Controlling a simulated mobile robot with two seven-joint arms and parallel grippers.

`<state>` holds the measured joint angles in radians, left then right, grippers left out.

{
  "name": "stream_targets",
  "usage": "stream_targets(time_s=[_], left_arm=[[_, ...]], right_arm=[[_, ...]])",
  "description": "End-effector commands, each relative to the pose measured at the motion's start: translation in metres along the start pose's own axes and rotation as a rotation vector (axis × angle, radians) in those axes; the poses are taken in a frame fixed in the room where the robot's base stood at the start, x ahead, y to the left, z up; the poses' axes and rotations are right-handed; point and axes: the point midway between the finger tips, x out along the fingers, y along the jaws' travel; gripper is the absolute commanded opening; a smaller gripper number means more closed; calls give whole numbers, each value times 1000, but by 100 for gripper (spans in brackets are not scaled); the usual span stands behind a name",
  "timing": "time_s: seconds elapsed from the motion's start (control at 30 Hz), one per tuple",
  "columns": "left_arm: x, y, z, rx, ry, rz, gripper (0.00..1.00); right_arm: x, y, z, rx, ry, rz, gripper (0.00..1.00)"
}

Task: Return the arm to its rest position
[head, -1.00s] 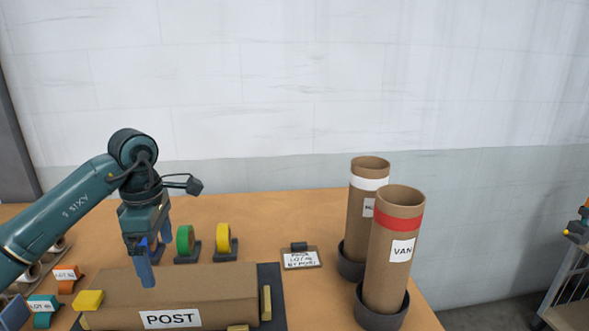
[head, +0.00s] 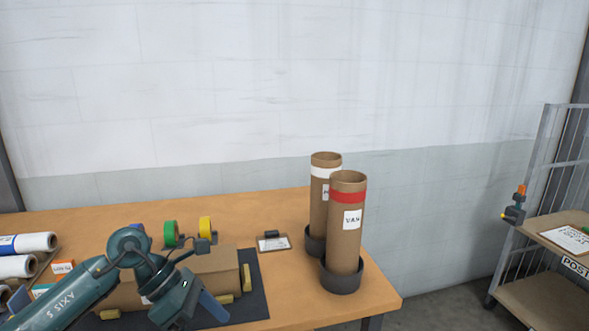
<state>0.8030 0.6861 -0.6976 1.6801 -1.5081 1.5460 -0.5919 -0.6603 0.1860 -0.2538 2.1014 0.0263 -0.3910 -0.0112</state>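My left arm (head: 75,299) comes in from the lower left, bent low over the front of the table. Its gripper (head: 212,308) points down and to the right in front of the brown package (head: 218,262). One blue finger shows clearly, so I cannot tell how far apart the fingers are. I see nothing held in it. The arm hides part of the package and its label. My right gripper is out of view.
The package lies on a dark mat (head: 258,298) on the table (head: 282,205). Two cardboard tubes (head: 346,240) stand in dark cups at the right. Tape rolls (head: 170,233) and a clipboard (head: 273,242) sit behind. A shelf cart (head: 545,285) stands far right.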

Motion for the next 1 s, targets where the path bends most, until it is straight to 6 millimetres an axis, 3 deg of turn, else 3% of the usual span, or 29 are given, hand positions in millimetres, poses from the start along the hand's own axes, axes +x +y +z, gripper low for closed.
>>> stream_targets(time_s=[0.03,0.13,0.23,0.37,0.47,0.53,0.6,0.7,0.73,0.83,1.0], left_arm=[[26,-20,18,-55,-148,-86,100],[51,-51,57,-232,-468,-241,100],[54,-69,87,-488,-780,-396,100],[43,-63,94,-917,-1143,-577,100],[40,-45,70,-1310,-1382,-696,100],[46,-32,39,-1611,-1524,-763,100],[62,-25,-3,-1934,-1642,-814,100],[94,-32,-66,-2387,-1755,-852,100],[104,-37,-83,2435,1725,831,100],[132,-59,-125,2308,1472,695,100],[159,-88,-160,2184,1253,579,100]], right_arm=[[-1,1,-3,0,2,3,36],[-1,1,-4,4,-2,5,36],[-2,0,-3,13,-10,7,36],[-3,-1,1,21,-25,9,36],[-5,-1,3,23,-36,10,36],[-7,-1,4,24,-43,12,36],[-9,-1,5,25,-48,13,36],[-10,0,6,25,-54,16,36],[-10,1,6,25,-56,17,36],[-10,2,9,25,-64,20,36],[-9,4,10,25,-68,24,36]])
